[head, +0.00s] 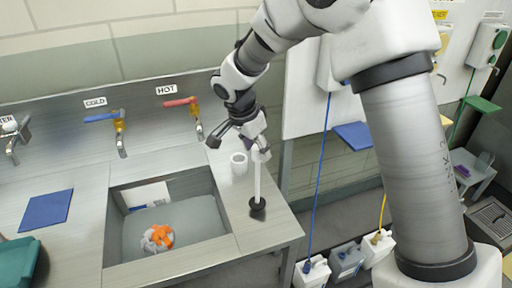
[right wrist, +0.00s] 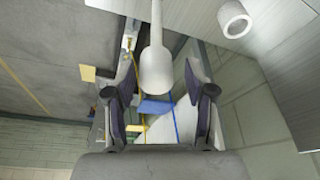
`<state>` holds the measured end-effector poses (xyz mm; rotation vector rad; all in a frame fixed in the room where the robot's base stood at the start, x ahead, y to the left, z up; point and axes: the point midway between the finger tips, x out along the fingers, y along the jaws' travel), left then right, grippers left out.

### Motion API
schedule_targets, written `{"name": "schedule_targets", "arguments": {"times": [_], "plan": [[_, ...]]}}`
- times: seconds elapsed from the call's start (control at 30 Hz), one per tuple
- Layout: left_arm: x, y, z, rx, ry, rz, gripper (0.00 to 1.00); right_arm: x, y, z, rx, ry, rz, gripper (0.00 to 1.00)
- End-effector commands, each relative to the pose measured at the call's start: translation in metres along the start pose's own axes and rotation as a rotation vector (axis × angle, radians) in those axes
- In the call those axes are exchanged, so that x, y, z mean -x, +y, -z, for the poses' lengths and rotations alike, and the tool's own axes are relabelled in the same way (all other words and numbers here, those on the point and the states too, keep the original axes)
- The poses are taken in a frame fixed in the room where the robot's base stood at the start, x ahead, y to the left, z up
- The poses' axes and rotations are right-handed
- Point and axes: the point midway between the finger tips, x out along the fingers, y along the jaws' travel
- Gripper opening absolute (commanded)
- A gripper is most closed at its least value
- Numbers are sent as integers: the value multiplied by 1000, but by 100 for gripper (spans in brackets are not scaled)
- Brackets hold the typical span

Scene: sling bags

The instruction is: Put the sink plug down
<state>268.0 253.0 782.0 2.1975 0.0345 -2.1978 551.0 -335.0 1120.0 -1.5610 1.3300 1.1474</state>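The sink plug (head: 257,186) stands upright on the metal counter just right of the sink basin. It has a long white handle and a round black base. My right gripper (head: 238,143) is above the counter by the top of the handle. In the right wrist view the gripper (right wrist: 160,98) is open, and the thick white end of the plug's handle (right wrist: 156,70) shows between the spread fingers, with gaps on both sides. The black base is not visible in that view. My left gripper is not in view.
A short white cup or tube (head: 239,163) stands close to the plug; it also shows in the right wrist view (right wrist: 234,19). The sink (head: 205,240) holds an orange and grey item (head: 158,237). Taps stand behind. A blue cloth (head: 46,210) lies left. The counter's right edge is near the plug.

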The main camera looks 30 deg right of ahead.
Motion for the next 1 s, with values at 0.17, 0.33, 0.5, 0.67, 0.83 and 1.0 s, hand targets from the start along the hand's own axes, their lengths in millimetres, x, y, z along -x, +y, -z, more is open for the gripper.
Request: {"name": "schedule_targets", "arguments": {"times": [0.17,0.33,0.5,0.67,0.83,1.0], "plan": [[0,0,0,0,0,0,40,0,0,0,0,0,0,55],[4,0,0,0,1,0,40,9,-1,2,0,1,2,55],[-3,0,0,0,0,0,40,43,-1,2,-2,4,5,55],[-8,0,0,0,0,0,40,86,-1,1,-2,4,6,55],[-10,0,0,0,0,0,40,117,-1,1,0,2,3,55],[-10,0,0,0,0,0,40,125,0,1,0,1,0,55]]}}
